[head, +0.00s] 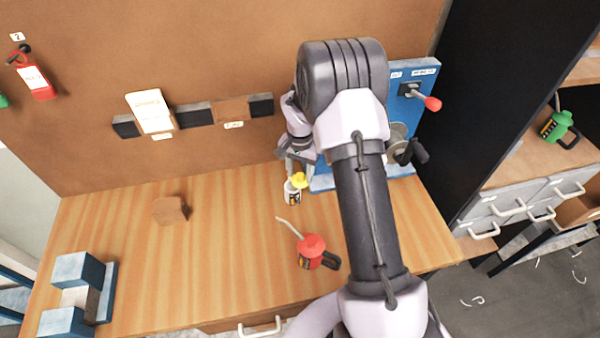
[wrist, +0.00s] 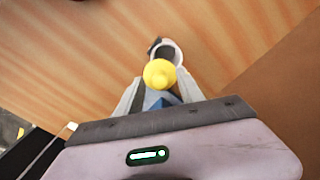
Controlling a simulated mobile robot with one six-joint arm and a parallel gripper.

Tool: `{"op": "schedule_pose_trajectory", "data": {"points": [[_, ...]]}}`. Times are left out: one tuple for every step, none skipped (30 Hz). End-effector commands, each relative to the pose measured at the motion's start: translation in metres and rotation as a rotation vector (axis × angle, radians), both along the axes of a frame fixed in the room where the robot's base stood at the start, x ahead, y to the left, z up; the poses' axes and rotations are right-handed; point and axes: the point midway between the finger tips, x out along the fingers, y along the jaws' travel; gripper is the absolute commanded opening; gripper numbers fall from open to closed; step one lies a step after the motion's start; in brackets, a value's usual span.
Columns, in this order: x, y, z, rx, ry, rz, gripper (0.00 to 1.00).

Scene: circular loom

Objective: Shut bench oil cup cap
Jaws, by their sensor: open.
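The bench oil cup (head: 293,193) is a small white cup with a dark label, upright on the wooden bench in the head view. Its yellow cap (head: 299,180) shows at its upper right. In the wrist view the yellow cap (wrist: 160,72) is in front of the cup's pale rim (wrist: 176,51), and a dark opening shows beyond it, so the cap looks open. My gripper (head: 297,167) is just behind and above the cap. Its fingers are open, one on each side of the cap in the wrist view; contact cannot be told.
A red oil can (head: 312,250) with a long spout stands in front of the cup on the bench (head: 225,250). A blue machine stand (head: 415,85) with a red-knobbed lever is at the right, partly behind my arm. A brown block (head: 170,210) lies left; bench between is clear.

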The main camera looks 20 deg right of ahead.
Motion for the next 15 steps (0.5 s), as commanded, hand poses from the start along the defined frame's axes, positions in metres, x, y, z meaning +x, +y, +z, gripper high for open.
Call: {"op": "schedule_pose_trajectory", "data": {"points": [[0.0001,0.0,0.0,0.0,0.0,0.0,0.45],[0.0001,0.0,0.0002,0.0,0.0,0.0,0.45],[0.0001,0.0,0.0003,0.0,0.0,0.0,0.45],[0.0001,0.0,0.0003,0.0,0.0,0.0,0.45],[0.0001,0.0001,0.0004,0.0,0.0,0.0,0.45],[0.0001,0.0001,0.0004,0.0,0.0,0.0,0.37],[0.0,0.0,0.0004,0.0,0.0,0.0,0.31],[0.0,0.0,0.0004,0.0,0.0,0.0,0.25],[0.0,0.0,0.0005,0.0,0.0,0.0,0.17],[0.0,0.0,0.0005,0.0,0.0,0.0,0.11],[0.0,0.0,0.0005,0.0,0.0,0.0,0.05],[0.0,0.0,0.0005,0.0,0.0,0.0,0.0],[0.0001,0.0001,0.0006,0.0,0.0,0.0,0.0],[0.0001,0.0001,0.0006,0.0,0.0,0.0,0.0],[0.0001,0.0001,0.0006,0.0,0.0,0.0,0.0]]}}
